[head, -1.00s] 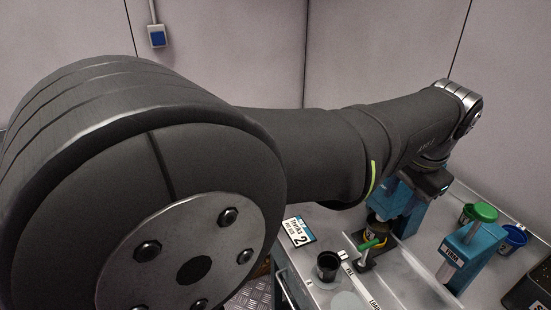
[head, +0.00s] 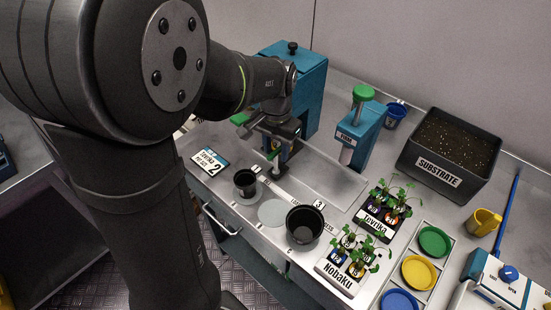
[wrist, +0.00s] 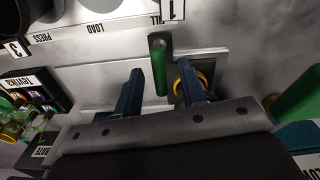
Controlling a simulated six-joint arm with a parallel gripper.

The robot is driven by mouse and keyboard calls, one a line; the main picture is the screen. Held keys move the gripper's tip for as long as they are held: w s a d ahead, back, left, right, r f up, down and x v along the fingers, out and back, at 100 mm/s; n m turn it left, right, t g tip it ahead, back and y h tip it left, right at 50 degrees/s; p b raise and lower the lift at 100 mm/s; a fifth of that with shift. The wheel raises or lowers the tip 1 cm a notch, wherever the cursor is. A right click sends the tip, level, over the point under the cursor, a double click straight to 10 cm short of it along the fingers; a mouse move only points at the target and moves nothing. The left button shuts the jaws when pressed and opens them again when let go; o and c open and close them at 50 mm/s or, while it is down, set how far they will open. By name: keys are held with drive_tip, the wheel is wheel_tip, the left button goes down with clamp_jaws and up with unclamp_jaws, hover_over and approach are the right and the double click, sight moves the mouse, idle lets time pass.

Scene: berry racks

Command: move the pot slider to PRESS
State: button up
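The pot slider shows its green handle (head: 272,155) at the FILL end of the track; the handle also shows in the wrist view (wrist: 158,65). A yellow ring (wrist: 207,80) shows on the slider, partly hidden by a finger. My gripper (head: 275,140) is above the slider. In the wrist view my gripper (wrist: 160,80) is open, with one finger on each side of the handle and a gap beside it. The PRESS label (wrist: 47,36) is left of LOAD and FILL in the wrist view.
A teal tower (head: 300,80) stands behind my gripper. A teal post with a green knob (head: 362,93) stands farther right. A small black pot (head: 245,182) and a larger one (head: 304,224) are along the front. The track (head: 325,182) towards the right looks clear.

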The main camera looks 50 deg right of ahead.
drive_tip(key=shift+f, duration=2.35)
clamp_jaws()
